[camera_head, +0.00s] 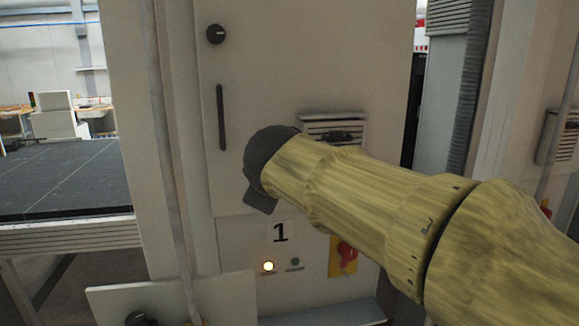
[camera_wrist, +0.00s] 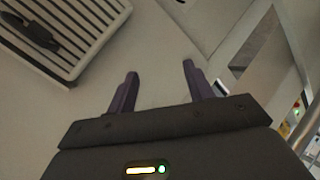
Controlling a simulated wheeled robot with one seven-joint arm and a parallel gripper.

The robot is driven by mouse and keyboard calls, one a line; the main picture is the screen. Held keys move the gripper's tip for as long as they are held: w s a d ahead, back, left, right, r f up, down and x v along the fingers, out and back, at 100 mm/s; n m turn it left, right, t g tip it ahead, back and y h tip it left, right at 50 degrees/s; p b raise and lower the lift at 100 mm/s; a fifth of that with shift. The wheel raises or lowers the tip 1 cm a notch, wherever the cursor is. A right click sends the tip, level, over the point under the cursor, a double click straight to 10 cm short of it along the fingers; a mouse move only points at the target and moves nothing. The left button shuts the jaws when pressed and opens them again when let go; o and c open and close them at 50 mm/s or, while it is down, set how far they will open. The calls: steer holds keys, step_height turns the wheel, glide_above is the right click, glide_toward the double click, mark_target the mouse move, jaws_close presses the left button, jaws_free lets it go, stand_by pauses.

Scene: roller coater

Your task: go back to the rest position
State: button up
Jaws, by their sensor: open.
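My gripper (camera_wrist: 160,85) shows in the wrist view with its two dark fingers apart and nothing between them. Beyond the fingers is the pale cabinet surface (camera_wrist: 150,35). In the head view my yellow arm reaches in from the right, across the front of the cabinet (camera_head: 270,75). The dark end of the arm is in front of the cabinet door, and the gripper fingers are hidden behind it there. I cannot tell the exact gap between the fingers and the cabinet.
A pale panel (camera_head: 170,298) juts out low in front. A dark conveyor bed (camera_head: 65,180) lies left.

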steer(key=s+d+f+m+g+h, duration=0.1)
steer(key=s+d+f+m+g, duration=0.15)
steer(key=d+f, duration=0.45)
steer(key=s+d+f+m+g, duration=0.2)
steer(key=d+f+m, duration=0.1)
steer(key=f, duration=0.8)
steer(key=s+d+f+m+g+h, duration=0.1)
steer(key=s+d+f+m+g, duration=0.2)
steer(key=f, duration=0.6)
steer(key=s+d+f+m+g, duration=0.1)
steer(key=s+d+f+m, duration=0.4)
steer(key=s+f, duration=0.3)
steer(key=shift+s+d+f+g+y, duration=0.25)
steer(key=shift+s+d+g+y, duration=0.05)
steer(key=shift+d+g, duration=0.05)
steer(key=shift+w, duration=0.15)
steer(key=shift+d, duration=0.1)
steer(key=shift+c, duration=0.2)
